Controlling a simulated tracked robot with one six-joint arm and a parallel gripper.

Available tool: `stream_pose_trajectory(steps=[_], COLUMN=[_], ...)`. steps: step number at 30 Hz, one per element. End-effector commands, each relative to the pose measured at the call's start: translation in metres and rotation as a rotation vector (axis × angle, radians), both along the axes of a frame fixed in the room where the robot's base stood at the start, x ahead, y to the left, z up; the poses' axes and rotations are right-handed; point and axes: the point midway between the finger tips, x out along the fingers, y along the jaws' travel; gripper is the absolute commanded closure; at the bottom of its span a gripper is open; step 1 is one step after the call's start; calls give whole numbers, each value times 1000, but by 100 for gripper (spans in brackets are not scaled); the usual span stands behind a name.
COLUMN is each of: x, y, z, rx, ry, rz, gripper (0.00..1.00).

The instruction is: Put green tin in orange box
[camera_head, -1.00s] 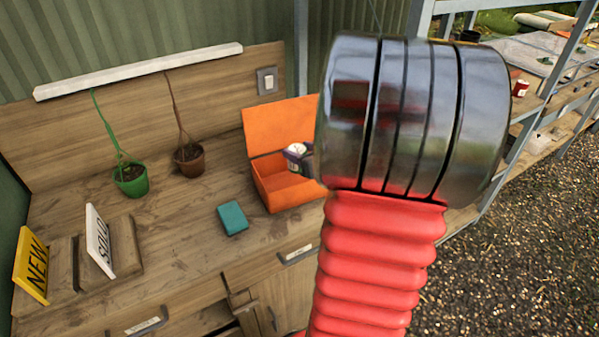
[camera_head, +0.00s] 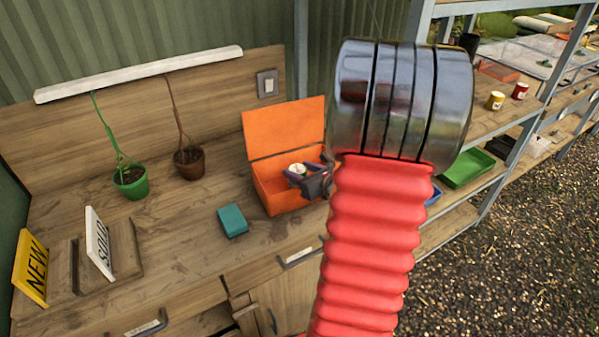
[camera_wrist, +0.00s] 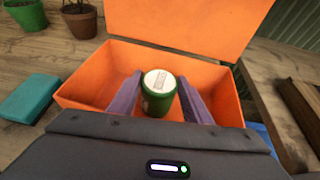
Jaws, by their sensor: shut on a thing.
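The green tin (camera_wrist: 158,104) with a pale lid stands between the two purple fingers of my gripper (camera_wrist: 159,98) in the wrist view. My gripper is shut on it. In the head view the tin's pale top (camera_head: 297,169) shows at my gripper (camera_head: 307,180), over the inside of the orange box. The orange box (camera_head: 274,205) stands on the bench with its lid raised at the back. It also shows in the wrist view (camera_wrist: 84,83), its walls around the tin and fingertips. The tin's base is partly hidden, so I cannot tell whether it touches the box floor.
A teal block (camera_head: 232,220) lies left of the box. Green (camera_head: 130,182) and brown (camera_head: 189,160) plant pots and two signs stand farther left. A metal shelf rack with a green tray (camera_head: 467,168) and yellow (camera_head: 495,101) and red tins is at right.

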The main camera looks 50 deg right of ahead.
Motion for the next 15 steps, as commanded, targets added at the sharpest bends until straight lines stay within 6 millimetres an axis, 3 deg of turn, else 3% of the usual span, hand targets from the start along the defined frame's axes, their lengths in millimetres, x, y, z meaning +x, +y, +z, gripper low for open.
stream_pose_trajectory(steps=[12,13,15], x=[0,0,0], y=[0,0,0], z=[-4,-4,-4], rx=[1,0,-1], ry=[-1,-1,-1], rz=[0,0,-1], gripper=[82,54,49])
